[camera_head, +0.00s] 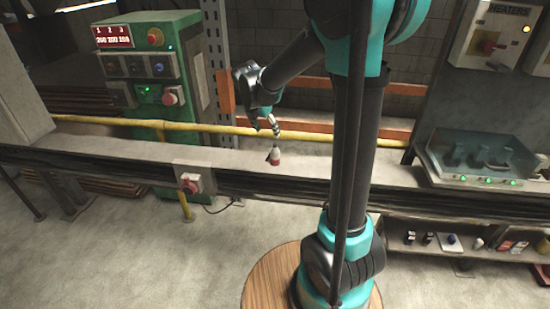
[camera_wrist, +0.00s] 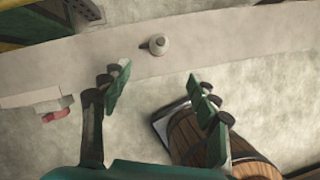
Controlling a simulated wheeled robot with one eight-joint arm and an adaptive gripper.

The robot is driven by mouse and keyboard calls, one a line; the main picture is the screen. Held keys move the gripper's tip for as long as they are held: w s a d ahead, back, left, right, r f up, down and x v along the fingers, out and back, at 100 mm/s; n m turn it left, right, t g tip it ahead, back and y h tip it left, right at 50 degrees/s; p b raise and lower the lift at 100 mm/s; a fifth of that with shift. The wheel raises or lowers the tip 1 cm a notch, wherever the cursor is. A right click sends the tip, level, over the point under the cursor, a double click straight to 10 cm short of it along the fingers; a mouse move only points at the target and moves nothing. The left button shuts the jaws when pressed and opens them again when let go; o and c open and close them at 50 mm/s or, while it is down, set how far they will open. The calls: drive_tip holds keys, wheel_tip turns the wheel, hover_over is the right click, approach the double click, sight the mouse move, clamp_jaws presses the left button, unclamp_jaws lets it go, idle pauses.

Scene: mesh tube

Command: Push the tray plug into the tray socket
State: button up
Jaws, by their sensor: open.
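My gripper (camera_head: 270,122) is open and empty above the long grey bench; its spread fingers also show in the wrist view (camera_wrist: 158,76). A clear bluish tray (camera_head: 495,155) with dark shapes and green lights is at the bench's right end. I cannot make out a tray socket.
A red button box (camera_head: 190,183) is fixed to the bench's front edge. A green control cabinet (camera_head: 150,90) and a yellow pipe (camera_head: 215,129) stand behind. A heaters panel (camera_head: 490,35) hangs at upper right. A low shelf (camera_head: 455,245) holds small parts. The bench (camera_head: 345,165) is mostly clear.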

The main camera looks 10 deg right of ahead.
sight(274, 152)
drive_tip(key=x, duration=1.2)
drive_tip(key=shift+d+f, duration=0.1)
drive_tip(key=shift+x, duration=2.6)
drive_tip(key=shift+c, duration=0.3)
drive_tip(key=c, duration=1.1)
